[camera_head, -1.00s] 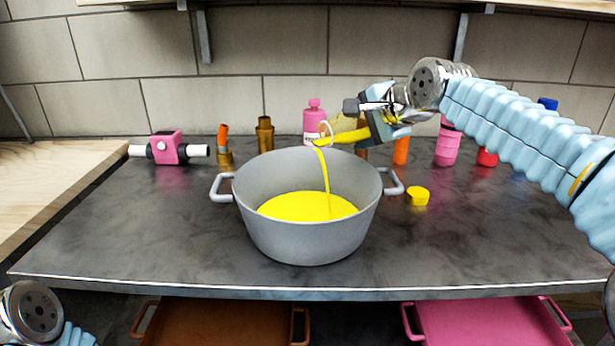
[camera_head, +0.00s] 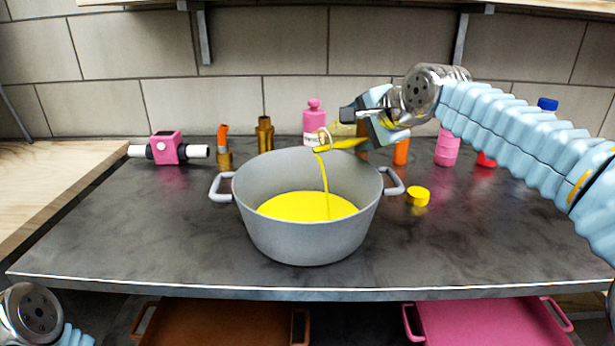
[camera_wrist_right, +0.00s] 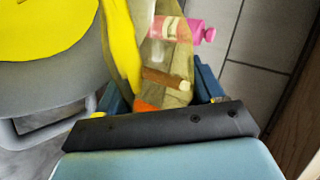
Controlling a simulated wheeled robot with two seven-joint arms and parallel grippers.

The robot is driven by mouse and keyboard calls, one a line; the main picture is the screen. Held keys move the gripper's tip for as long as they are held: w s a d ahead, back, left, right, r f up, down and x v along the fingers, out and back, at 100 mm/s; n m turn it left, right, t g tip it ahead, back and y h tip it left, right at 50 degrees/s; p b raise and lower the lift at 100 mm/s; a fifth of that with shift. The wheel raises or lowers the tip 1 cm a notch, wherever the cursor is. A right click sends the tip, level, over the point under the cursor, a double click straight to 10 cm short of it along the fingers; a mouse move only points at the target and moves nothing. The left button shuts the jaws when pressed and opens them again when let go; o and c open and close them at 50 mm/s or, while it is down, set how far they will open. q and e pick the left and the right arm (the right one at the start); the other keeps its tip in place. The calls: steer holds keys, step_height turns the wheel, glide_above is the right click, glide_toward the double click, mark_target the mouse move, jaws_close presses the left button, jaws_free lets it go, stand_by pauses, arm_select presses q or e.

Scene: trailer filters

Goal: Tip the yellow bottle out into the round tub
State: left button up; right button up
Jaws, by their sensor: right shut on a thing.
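The round grey tub (camera_head: 310,240) stands on the counter with yellow liquid (camera_head: 305,206) in it. My right gripper (camera_head: 362,130) is shut on the yellow bottle (camera_head: 342,129) above the tub's right rear rim. The bottle is see-through and tilted with its mouth to the left. A thin yellow stream (camera_head: 326,180) runs from its mouth down into the tub. In the right wrist view the bottle (camera_wrist_right: 165,60) lies between the fingers, with yellow liquid along one side. The gripper hides part of the bottle in the head view. Of my left arm only a rounded joint shows at the lower left; its gripper is out of view.
A yellow cap (camera_head: 418,196) lies right of the tub. A pink bottle (camera_head: 314,122), brass fittings (camera_head: 264,134) and a pink valve (camera_head: 167,148) stand behind. Brown (camera_head: 225,322) and pink (camera_head: 490,322) trays sit below the counter's front edge. The front counter is clear.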

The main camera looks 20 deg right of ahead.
steer(key=shift+a+n+h, duration=0.25)
steer(key=shift+n+h, duration=0.25)
steer(key=shift+h, duration=0.1)
stand_by(0.8)
steer(key=shift+s+a+r+n+t+h, duration=0.1)
steer(key=shift+a+r+n+t+h, duration=0.15)
steer(key=shift+r, duration=0.15)
steer(key=shift+s+a+r+n+t+h, duration=0.1)
steer(key=shift+r+n+t+h, duration=0.05)
steer(key=shift+r+n+h, duration=0.15)
stand_by(0.7)
steer(key=shift+s+a+r+n+t+h+b, duration=0.1)
steer(key=shift+a+r+n+t+h+b, duration=0.15)
steer(key=shift+a+r+n+h+b, duration=0.35)
steer(key=shift+s+a+r+n+t+h+b, duration=0.1)
steer(key=shift+a+r+n+t+h+b, duration=0.25)
steer(key=shift+r+b, duration=0.35)
stand_by(1.5)
stand_by(0.8)
